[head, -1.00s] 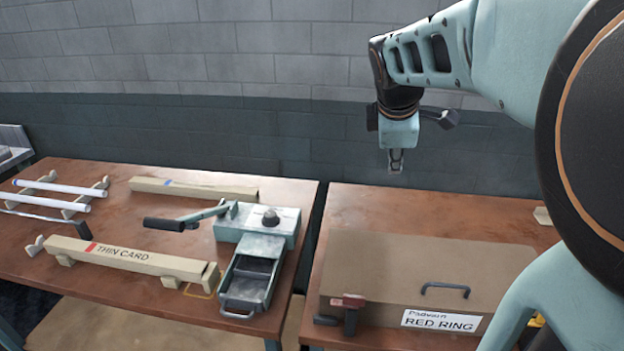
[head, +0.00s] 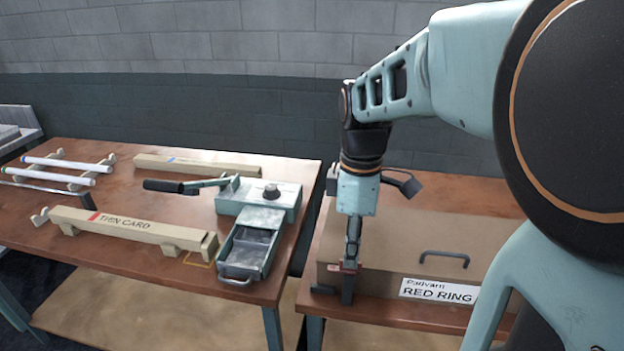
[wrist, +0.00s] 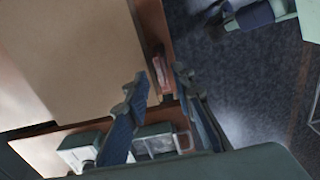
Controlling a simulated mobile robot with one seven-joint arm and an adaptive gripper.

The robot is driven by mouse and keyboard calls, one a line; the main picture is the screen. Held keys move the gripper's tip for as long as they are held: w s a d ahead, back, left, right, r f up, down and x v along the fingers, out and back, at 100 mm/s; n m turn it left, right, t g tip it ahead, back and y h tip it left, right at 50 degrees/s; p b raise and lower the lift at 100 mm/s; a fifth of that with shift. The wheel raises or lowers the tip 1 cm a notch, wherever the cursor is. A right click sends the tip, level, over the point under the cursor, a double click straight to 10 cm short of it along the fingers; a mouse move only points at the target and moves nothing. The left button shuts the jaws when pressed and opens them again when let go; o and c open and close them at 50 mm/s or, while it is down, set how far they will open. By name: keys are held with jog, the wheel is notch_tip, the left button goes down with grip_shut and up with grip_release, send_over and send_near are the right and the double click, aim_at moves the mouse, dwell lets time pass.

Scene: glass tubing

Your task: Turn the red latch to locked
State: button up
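The brown case (head: 415,235) labelled "RED RING" lies on the right table. Its red latch (head: 345,268) is at the left end of the case's front, with a dark lever below it. My gripper (head: 350,258) is at the latch from above, pointing down and partly covering it. In the wrist view the red latch (wrist: 159,74) shows between my two spread fingertips (wrist: 158,84). The fingers are open. I cannot tell whether either finger touches the latch.
A dark handle (head: 444,258) stands out from the case, right of my gripper. The left table (head: 130,245) holds a press-like device (head: 260,210) with a long lever, beams and white tubes. A gap separates the tables.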

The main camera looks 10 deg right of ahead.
jog(key=shift+f, duration=1.45)
jog(key=shift+c, duration=0.4)
grip_shut()
